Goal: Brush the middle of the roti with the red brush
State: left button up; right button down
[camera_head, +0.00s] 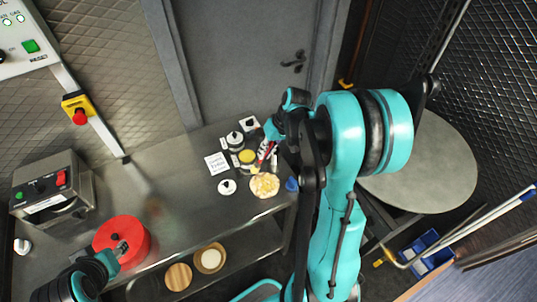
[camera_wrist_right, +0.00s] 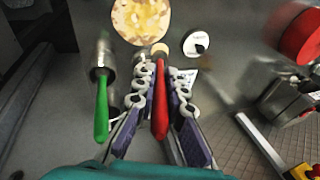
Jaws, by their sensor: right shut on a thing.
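The roti (camera_head: 265,185) is a pale round bread with yellow patches, lying on the steel counter. It also shows at the top of the right wrist view (camera_wrist_right: 141,20). My right gripper (camera_wrist_right: 160,85) is shut on the red brush (camera_wrist_right: 161,120). The brush's tan head points towards the roti's near edge in that view; whether it touches cannot be told. In the head view the red brush (camera_head: 267,151) shows just behind the roti. My left gripper (camera_head: 119,250) is at the red round container (camera_head: 122,232); its jaws are too small to read.
A green brush (camera_wrist_right: 102,115) stands in a metal cup (camera_wrist_right: 102,55) beside my right gripper. A white lid with a black knob (camera_wrist_right: 197,43) lies near the roti. Small jars, a white card (camera_head: 216,163) and a blue item (camera_head: 292,184) are close by. The counter's middle is clear.

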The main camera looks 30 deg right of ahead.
jog(key=shift+r, duration=0.6)
jog(key=shift+s+r+p, duration=0.15)
jog(key=shift+r+p, duration=0.55)
jog(key=shift+r, duration=0.1)
pick_arm(q)
jog(key=shift+s+d+r, duration=0.15)
jog(key=shift+s+r, duration=0.15)
jog(key=shift+r, duration=0.2)
jog(key=shift+s+d+r, duration=0.15)
jog(key=shift+s+r, duration=0.1)
jog(key=shift+r, duration=0.2)
jog(key=shift+w, duration=0.1)
pick_arm(e)
jog(key=shift+f, duration=0.1)
